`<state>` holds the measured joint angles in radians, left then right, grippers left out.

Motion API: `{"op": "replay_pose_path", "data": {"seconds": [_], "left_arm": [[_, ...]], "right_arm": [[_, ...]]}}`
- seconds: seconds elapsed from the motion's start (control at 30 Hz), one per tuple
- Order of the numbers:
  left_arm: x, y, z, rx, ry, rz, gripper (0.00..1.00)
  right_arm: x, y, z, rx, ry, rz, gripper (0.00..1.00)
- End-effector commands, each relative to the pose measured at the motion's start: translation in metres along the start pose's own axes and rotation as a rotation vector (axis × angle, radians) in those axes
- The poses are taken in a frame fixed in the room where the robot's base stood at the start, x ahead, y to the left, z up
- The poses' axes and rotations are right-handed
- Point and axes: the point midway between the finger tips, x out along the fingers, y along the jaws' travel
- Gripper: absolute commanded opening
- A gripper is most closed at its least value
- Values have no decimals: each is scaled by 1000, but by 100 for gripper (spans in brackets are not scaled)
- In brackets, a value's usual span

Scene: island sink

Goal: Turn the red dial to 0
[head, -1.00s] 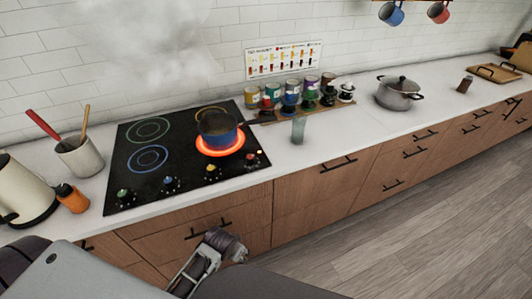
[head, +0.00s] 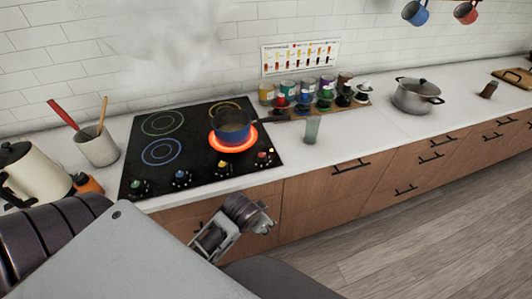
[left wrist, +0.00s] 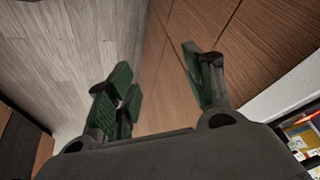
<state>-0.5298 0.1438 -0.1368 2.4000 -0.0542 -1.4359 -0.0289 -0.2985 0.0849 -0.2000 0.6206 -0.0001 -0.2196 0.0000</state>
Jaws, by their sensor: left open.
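The red dial (head: 262,158) is the rightmost knob on the front edge of the black cooktop (head: 200,143). Its number marks are too small to read. A blue pot (head: 232,126) stands on the front right burner, which glows orange-red, with steam above. My left gripper (head: 236,226) is low in front of the cabinets, below the dial and apart from it. In the left wrist view its fingers (left wrist: 160,85) are open and empty, with floor and wood cabinet fronts beyond. My right gripper is not in view.
Green (head: 138,187), blue (head: 181,178) and orange (head: 224,169) dials stand in the same row. A glass (head: 311,130) stands right of the cooktop, with jars behind it. A kettle (head: 35,175) and a utensil crock (head: 97,147) stand on the left. The floor is clear.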

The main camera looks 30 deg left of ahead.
Motion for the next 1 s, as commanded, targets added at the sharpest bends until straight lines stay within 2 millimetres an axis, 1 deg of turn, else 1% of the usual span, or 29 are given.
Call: {"op": "replay_pose_path", "data": {"seconds": [0.37, 0.53, 0.67, 0.7, 0.77, 0.8, 1.0], "left_arm": [[-5, -19, -50, 93, 160, -94, 52], [-11, -29, -82, 154, 259, -153, 52], [-22, -39, -116, 227, 368, -223, 52], [-26, -42, -128, 254, 406, -247, 52], [-33, -46, -146, 293, 461, -284, 52], [-38, -48, -157, 321, 498, -309, 52], [-68, -54, -212, 469, 683, -438, 52]], "right_arm": [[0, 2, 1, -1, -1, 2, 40], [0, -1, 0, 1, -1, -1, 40], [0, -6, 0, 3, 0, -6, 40], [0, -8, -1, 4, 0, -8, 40], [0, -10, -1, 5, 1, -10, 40], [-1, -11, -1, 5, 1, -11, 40], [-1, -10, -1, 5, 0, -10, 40]]}}
